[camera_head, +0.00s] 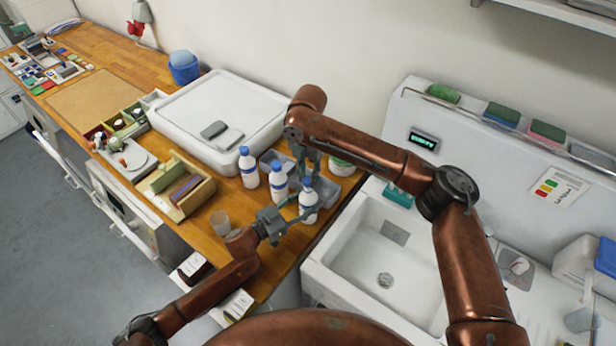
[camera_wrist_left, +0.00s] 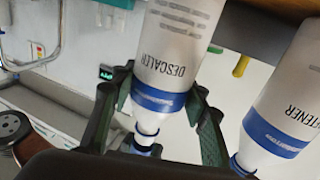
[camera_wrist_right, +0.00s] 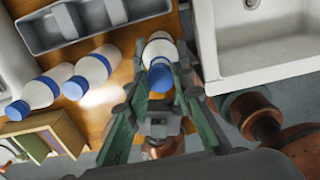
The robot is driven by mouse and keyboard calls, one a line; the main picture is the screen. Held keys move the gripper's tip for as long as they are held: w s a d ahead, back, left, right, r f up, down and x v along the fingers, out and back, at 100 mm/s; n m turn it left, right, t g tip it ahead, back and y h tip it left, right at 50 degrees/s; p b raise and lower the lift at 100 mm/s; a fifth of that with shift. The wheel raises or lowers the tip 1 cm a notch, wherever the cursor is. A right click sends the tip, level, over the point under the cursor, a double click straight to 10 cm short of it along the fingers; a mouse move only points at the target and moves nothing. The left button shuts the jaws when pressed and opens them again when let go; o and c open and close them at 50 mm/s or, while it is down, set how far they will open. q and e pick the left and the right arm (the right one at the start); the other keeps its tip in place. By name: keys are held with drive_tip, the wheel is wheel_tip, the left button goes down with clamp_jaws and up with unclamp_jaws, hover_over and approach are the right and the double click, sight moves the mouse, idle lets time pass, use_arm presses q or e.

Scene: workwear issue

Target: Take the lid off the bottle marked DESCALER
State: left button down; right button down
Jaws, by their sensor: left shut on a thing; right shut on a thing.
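The DESCALER bottle (camera_head: 308,207) is white with a blue band and stands upright at the counter's right end, nearest the sink. Its name reads clearly in the left wrist view (camera_wrist_left: 168,60). My left gripper (camera_head: 296,218) is shut around its body; the fingers show on both sides in the left wrist view (camera_wrist_left: 160,100). Its blue lid (camera_wrist_right: 160,78) is at the bottle's mouth, between the fingers of my right gripper (camera_wrist_right: 160,72), which comes from above and is shut on it. I cannot tell whether the lid is loosened.
Two similar bottles stand left of it, the middle one (camera_head: 278,186) close by and another (camera_head: 248,170) farther left. The neighbour's label (camera_wrist_left: 302,125) ends in "TENER". A grey divided tray (camera_wrist_right: 75,22) lies behind.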

sight(308, 179)
drive_tip(key=shift+r, duration=2)
use_arm(q)
drive_tip(key=c, duration=1)
unclamp_jaws()
drive_tip(key=shift+c, duration=0.2)
